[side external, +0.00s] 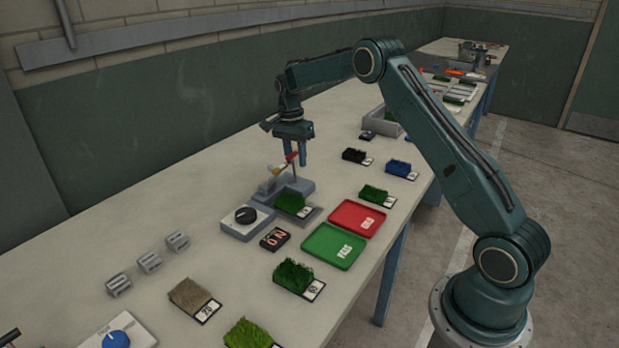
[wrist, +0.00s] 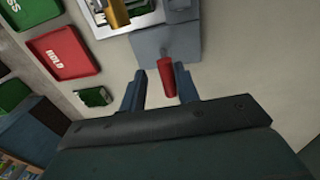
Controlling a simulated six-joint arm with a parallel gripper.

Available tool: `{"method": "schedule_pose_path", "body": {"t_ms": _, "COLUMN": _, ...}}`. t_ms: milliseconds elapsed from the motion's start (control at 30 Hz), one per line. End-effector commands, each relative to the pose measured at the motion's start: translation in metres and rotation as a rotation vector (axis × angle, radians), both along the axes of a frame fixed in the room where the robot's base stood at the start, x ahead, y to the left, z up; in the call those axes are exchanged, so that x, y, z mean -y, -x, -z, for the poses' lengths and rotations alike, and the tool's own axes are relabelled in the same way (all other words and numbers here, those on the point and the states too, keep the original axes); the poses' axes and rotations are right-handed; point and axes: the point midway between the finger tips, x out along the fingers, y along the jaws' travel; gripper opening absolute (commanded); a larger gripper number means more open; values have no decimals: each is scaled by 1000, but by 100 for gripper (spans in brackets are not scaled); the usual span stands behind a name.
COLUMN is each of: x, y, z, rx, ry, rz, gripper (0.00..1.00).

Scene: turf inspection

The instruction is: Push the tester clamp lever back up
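The grey tester (side external: 295,184) stands on the bench, with a turf sample (side external: 291,204) at its front. Its clamp lever has a red handle (side external: 291,157) tilted up to the right, above a yellow clamp part (side external: 279,170). My gripper (side external: 303,160) points down beside the handle. In the wrist view my gripper (wrist: 158,70) is open, and the red handle (wrist: 166,77) lies between the fingers, nearer the right one. Contact with that finger cannot be told. The brass-coloured clamp part (wrist: 117,14) shows at the top edge.
A dial box (side external: 238,229) and an ON display (side external: 275,239) sit in front of the tester. The green PASS tray (side external: 333,247) and red HOLD tray (side external: 357,218) lie to its right. Several turf samples are spread along the bench.

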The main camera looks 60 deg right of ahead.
Motion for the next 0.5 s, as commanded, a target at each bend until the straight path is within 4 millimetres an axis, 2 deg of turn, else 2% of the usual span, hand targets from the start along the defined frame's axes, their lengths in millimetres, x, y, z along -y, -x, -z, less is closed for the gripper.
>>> {"method": "schedule_pose_path", "body": {"t_ms": 500, "x": 0, "y": 15, "z": 0, "rx": 160, "ry": -1, "rz": 2, "gripper": 31}}
